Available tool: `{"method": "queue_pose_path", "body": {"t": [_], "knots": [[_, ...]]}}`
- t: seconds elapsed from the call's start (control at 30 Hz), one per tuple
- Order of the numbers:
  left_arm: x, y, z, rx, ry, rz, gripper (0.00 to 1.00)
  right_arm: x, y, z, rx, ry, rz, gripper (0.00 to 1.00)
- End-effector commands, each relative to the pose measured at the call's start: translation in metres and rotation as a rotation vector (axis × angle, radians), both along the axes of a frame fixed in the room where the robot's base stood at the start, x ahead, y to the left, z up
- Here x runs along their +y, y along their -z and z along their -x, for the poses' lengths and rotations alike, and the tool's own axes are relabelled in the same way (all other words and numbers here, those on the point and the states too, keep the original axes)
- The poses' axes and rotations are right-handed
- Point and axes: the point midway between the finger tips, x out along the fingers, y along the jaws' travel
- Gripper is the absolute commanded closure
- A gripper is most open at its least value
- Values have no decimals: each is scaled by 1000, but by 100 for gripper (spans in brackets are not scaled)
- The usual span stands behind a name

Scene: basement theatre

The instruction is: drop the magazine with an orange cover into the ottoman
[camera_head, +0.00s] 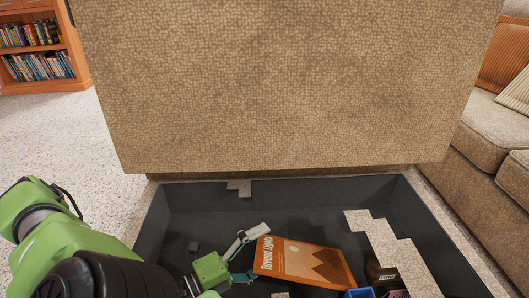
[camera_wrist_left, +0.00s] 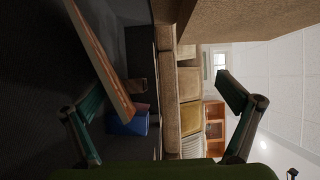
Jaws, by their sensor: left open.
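The ottoman (camera_head: 180,225) stands open, with its woven tan lid (camera_head: 290,85) raised behind the dark box. The magazine with an orange cover (camera_head: 303,263) is within the box's outline, cover showing. It also shows nearly edge-on and slanted in the left wrist view (camera_wrist_left: 103,62). My left gripper (camera_head: 252,256) is open, at the magazine's left edge. In the left wrist view its fingers (camera_wrist_left: 165,110) are wide apart, with nothing held between them. The magazine is near one finger; I cannot tell whether they touch. My right gripper is out of view.
A blue item (camera_head: 359,293) and a dark brown box (camera_head: 381,274) are in the ottoman at the lower right. A sofa (camera_head: 490,125) stands close on the right. A bookcase (camera_head: 40,50) is at the far left, with clear carpet (camera_head: 60,140) before it.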

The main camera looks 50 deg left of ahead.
Motion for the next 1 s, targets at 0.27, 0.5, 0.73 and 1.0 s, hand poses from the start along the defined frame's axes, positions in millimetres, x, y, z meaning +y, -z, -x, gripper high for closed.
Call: {"method": "queue_pose_path", "body": {"t": [0.27, 0.5, 0.73, 1.0], "knots": [[-3, -31, 0, 3, 9, -2, 0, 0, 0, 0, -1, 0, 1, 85], [-5, -48, -1, -1, 11, 9, 0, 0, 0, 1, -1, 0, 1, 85], [-3, -57, 0, 1, 5, 4, 0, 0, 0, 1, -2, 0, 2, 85], [-1, -59, 0, 0, 1, 2, 0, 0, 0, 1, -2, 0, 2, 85]]}}
